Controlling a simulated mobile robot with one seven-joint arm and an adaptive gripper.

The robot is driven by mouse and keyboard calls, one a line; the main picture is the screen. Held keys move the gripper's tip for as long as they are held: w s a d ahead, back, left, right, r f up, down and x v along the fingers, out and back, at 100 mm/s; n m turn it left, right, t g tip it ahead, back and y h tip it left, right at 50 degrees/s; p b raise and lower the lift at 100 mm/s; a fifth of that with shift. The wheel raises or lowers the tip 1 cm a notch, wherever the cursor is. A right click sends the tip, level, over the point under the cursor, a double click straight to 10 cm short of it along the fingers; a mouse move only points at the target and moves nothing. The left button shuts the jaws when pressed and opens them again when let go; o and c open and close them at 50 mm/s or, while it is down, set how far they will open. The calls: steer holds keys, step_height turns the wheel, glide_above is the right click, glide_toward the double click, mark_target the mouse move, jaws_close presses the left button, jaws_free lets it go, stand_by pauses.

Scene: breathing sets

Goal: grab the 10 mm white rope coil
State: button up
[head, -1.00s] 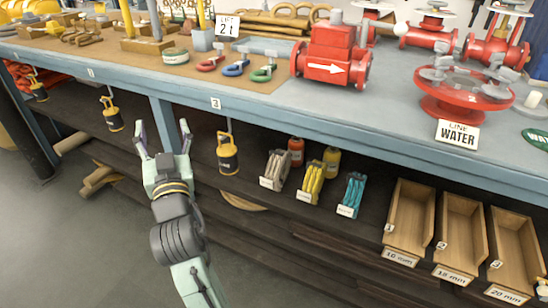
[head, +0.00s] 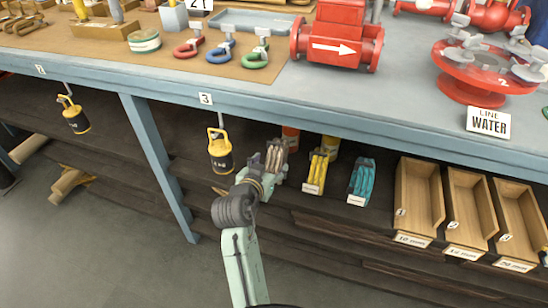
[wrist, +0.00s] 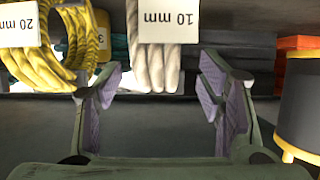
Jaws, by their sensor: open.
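The white rope coil (wrist: 157,76) with a "10 mm" tag shows in the wrist view, lined up between my two open fingers. In the head view the coil (head: 281,147) stands on the shelf under the bench, partly hidden by my gripper (head: 272,162). My gripper (wrist: 163,88) is open and empty, with one finger to each side of the coil in the wrist view. I cannot tell how far the coil reaches between the fingers; no contact is visible.
A yellow coil (head: 317,172) tagged "20 mm" (wrist: 15,24) stands close beside the white one, and a teal coil (head: 361,180) lies further right. A yellow-black weight (head: 220,152) hangs to the left. Wooden bins (head: 411,232) stand at right. The bench edge (head: 300,110) is overhead.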

steer(key=x, duration=0.2)
steer(key=p+x, duration=0.1)
steer(key=x, duration=0.5)
steer(key=shift+a+f+p, duration=0.1)
steer(key=shift+a+p, duration=0.2)
steer(key=shift+p, duration=0.05)
jaws_close()
stand_by(0.4)
